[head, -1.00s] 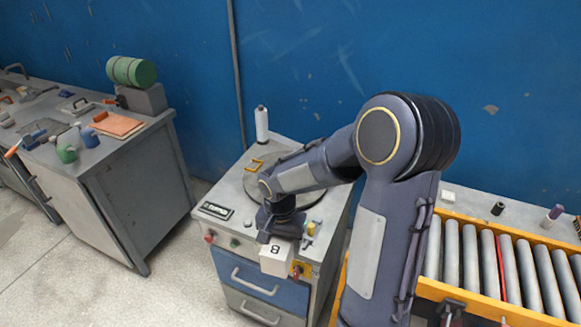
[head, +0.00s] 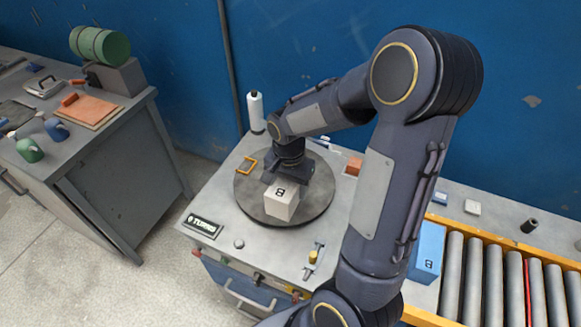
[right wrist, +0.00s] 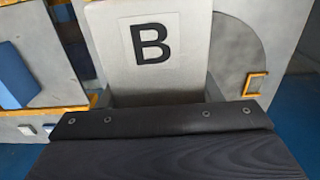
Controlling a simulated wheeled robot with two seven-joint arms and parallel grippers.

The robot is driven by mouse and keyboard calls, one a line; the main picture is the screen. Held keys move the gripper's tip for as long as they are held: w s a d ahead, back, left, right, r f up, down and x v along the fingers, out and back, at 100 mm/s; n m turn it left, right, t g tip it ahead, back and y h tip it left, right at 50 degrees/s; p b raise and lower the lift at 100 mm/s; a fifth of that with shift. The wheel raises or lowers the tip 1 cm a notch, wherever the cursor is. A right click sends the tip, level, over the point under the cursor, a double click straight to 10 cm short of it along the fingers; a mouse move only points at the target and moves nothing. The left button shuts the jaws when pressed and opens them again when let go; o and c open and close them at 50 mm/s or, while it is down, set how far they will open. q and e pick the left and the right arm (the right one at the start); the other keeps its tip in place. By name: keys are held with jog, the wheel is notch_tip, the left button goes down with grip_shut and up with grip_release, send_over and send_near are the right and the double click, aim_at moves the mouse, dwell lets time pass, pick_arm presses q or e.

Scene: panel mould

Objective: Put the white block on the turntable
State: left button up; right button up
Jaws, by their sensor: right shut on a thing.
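The white block (head: 282,205), marked with a black B, is over the front part of the round grey turntable (head: 250,204). I cannot tell whether it touches the disc. My right gripper (head: 288,184) is shut on the block, and its arm comes in from the right. In the right wrist view the block (right wrist: 112,55) stands just beyond the dark gripper body (right wrist: 160,125), with part of the turntable (right wrist: 235,55) to its right. My left gripper is out of view.
An orange frame-shaped piece (head: 247,166) lies at the disc's left edge. A white bottle (head: 256,112) stands behind. A reddish block (head: 353,165) lies to the right. A blue block (head: 427,248) is by the roller conveyor (head: 495,275). A nameplate (head: 203,226) sits in front.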

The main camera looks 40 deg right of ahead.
jog(key=shift+w+d, duration=0.2)
jog(key=w+d+f+b, duration=0.1)
jog(key=w+d+f, duration=0.1)
jog(key=w+f, duration=0.1)
jog(key=w+d+f+b, duration=0.2)
jog(key=w+d+f, duration=0.1)
jog(key=w, duration=0.1)
jog(key=w+d+f+b, duration=0.1)
jog(key=w+d+f, duration=0.2)
jog(key=shift+w+d, duration=0.25)
jog(key=shift+w+d+f+b, duration=0.15)
jog(key=shift+f+b, duration=0.15)
jog(key=shift+f, duration=0.05)
jog(key=shift+w+f+b, duration=0.1)
jog(key=shift+f+b, duration=0.7)
jog(key=shift+f, duration=0.75)
jog(key=shift+f, duration=0.15)
jog(key=o, duration=1.4)
jog(key=shift+o, duration=0.2)
